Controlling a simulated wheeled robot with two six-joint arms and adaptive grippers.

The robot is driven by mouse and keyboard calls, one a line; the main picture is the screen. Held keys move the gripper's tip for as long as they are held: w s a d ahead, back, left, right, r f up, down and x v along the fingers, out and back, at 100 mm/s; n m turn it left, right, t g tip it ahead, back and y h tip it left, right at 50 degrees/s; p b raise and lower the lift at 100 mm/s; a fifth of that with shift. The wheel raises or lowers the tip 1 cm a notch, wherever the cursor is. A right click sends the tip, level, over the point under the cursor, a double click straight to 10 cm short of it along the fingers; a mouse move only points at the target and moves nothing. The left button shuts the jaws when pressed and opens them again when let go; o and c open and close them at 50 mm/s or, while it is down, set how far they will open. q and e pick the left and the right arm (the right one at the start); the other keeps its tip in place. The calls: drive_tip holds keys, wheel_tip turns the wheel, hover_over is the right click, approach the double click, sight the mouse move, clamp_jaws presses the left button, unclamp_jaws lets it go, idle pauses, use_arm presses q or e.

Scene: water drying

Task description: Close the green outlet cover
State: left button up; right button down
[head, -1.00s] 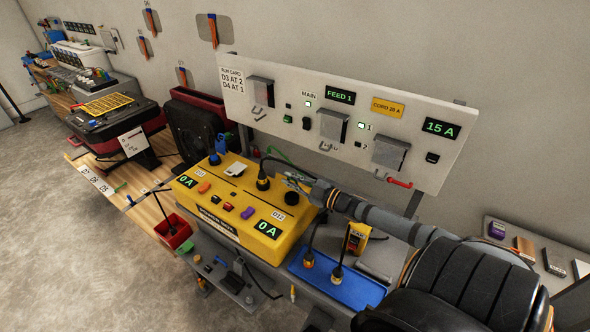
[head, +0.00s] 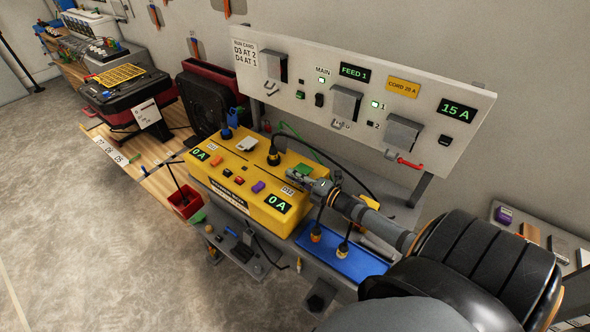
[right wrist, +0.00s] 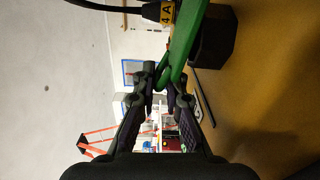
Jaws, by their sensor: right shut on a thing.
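The green outlet cover (head: 304,170) is on top of the yellow box (head: 225,168), beside my right gripper (head: 293,177). In the right wrist view the cover (right wrist: 185,45) shows nearly edge-on, lying along the face of a black outlet (right wrist: 213,38). I cannot tell if it is flush. My right gripper (right wrist: 160,80) is shut on the ring-like tab at the cover's end. My left gripper is not in view.
A black plug (head: 273,157) with a cable stands in the box just left of the cover. A blue tray (head: 345,262) with two plugs lies to the right. A switch panel (head: 465,85) rises behind.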

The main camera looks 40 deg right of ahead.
drive_tip(key=shift+f, duration=0.45)
drive_tip(key=shift+a+f, duration=0.1)
drive_tip(key=shift+f, duration=0.05)
drive_tip(key=c, duration=1.5)
unclamp_jaws()
